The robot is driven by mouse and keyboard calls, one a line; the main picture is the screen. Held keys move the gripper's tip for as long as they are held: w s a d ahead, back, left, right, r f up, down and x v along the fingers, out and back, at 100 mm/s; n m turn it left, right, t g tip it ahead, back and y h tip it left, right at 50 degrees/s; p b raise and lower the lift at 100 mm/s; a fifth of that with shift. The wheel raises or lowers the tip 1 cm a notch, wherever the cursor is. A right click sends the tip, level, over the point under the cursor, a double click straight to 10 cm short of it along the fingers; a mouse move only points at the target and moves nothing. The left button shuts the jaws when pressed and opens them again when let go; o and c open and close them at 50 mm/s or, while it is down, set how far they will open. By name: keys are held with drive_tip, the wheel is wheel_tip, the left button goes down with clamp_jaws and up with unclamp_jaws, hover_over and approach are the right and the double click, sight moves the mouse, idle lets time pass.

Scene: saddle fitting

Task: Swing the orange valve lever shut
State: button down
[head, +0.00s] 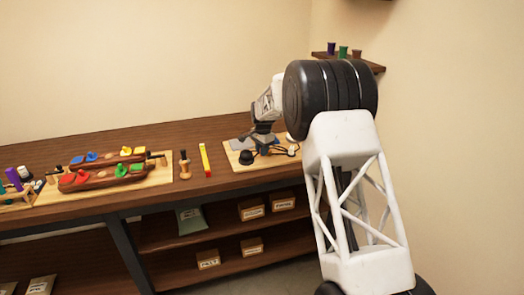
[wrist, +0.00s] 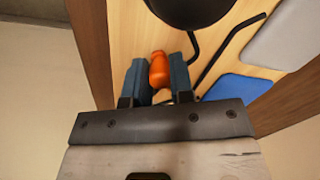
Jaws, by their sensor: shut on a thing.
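The orange valve lever (wrist: 158,70) shows in the wrist view as an orange knob-like piece between the two fingers of my gripper (wrist: 160,78). My gripper is shut on it, with a blue-grey finger on each side. The rest of the valve is hidden by the fingers and the gripper body. In the head view my gripper (head: 263,140) is low over the right-hand wooden board (head: 235,162), and the orange lever cannot be made out there.
A black round thing (wrist: 190,10), thin black bent rods (wrist: 228,50), a grey pad (wrist: 285,35) and a blue pad (wrist: 238,88) lie beyond the fingers. A yellow bar (head: 205,160) and a small wooden tool (head: 184,165) stand left of the board.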

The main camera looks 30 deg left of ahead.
drive_tip(key=shift+d+n, duration=0.15)
drive_tip(key=shift+n, duration=0.15)
drive_tip(key=d+n, duration=0.1)
drive_tip(key=n, duration=0.2)
drive_tip(key=shift+d, duration=0.1)
drive_tip(key=n, duration=0.1)
drive_tip(key=d+n, duration=0.1)
drive_tip(key=shift+w+n, duration=0.1)
drive_tip(key=shift+n, duration=0.3)
drive_tip(key=n, duration=0.1)
drive_tip(key=d+n, duration=0.1)
drive_tip(key=shift+w+n, duration=0.25)
drive_tip(key=shift+n, duration=0.05)
drive_tip(key=shift+w+d+n+g, duration=0.15)
drive_tip(key=shift+w+d+n, duration=0.05)
drive_tip(key=shift+n, duration=0.45)
drive_tip(key=shift+w+d+n+g, duration=0.15)
drive_tip(key=shift+d+n, duration=0.05)
drive_tip(key=shift+n, duration=0.45)
drive_tip(key=c, duration=1)
unclamp_jaws()
